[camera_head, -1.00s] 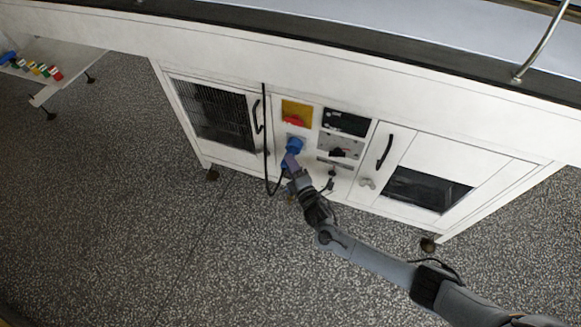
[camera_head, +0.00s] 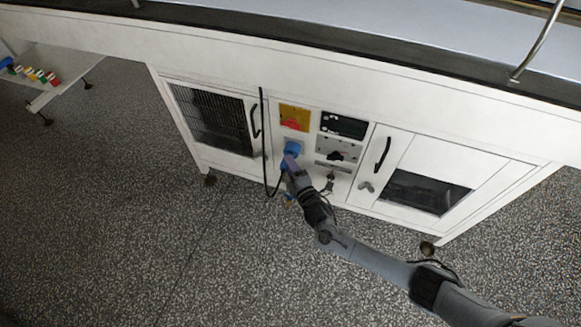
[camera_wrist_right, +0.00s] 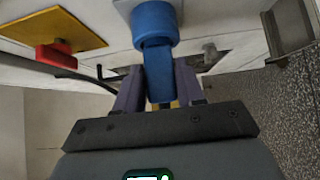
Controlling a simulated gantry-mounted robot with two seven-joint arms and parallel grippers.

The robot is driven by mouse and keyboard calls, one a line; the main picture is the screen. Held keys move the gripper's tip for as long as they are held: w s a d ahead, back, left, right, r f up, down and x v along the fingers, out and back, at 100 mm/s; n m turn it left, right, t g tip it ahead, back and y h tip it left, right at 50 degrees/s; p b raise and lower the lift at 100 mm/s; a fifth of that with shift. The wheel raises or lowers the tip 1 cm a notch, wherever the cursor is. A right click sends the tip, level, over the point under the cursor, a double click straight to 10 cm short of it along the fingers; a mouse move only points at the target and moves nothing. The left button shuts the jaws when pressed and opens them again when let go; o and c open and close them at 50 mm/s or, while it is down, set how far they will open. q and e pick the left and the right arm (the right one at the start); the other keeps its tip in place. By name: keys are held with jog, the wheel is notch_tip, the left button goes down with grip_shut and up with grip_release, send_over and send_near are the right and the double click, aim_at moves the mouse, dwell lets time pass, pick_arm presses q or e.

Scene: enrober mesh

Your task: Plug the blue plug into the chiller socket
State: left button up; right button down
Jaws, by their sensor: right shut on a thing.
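My right gripper (camera_head: 289,163) is at the front panel of the white cabinet, below the yellow plate. Its purple fingers are shut on the blue plug; in the right wrist view the plug (camera_wrist_right: 158,72) lies between them. The blue plug meets a round blue collar (camera_wrist_right: 155,24) on a pale plate, the chiller socket (camera_head: 293,146) in the head view. The plug points straight at the socket and appears to touch it; I cannot tell how deep it sits. The fingers hide part of the plug. My left gripper is not in view.
A black cable (camera_head: 264,140) hangs in a loop just left of the plug. A yellow plate with a red switch (camera_head: 294,117) is above the socket. A grey panel with a black knob (camera_head: 338,151) is to its right. A low table (camera_head: 60,72) with coloured pieces stands far left.

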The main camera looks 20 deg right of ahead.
aim_at(285, 170)
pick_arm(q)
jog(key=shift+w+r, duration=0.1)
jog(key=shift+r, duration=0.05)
pick_arm(e)
jog(key=shift+s+a+r+p, duration=0.15)
jog(key=shift+a+r+p, duration=0.15)
jog(key=shift+p, duration=0.2)
jog(key=shift+s+a+f+p, duration=0.2)
jog(key=shift+s+a+p, duration=0.15)
jog(key=shift+s+a, duration=0.45)
jog(key=shift+s, duration=0.15)
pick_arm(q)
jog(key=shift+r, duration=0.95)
pick_arm(e)
jog(key=shift+s, duration=0.1)
jog(key=shift+s+a, duration=0.1)
jog(key=shift+a, duration=0.05)
pick_arm(q)
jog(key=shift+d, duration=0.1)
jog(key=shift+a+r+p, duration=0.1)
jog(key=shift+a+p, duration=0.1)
jog(key=shift+p, duration=0.1)
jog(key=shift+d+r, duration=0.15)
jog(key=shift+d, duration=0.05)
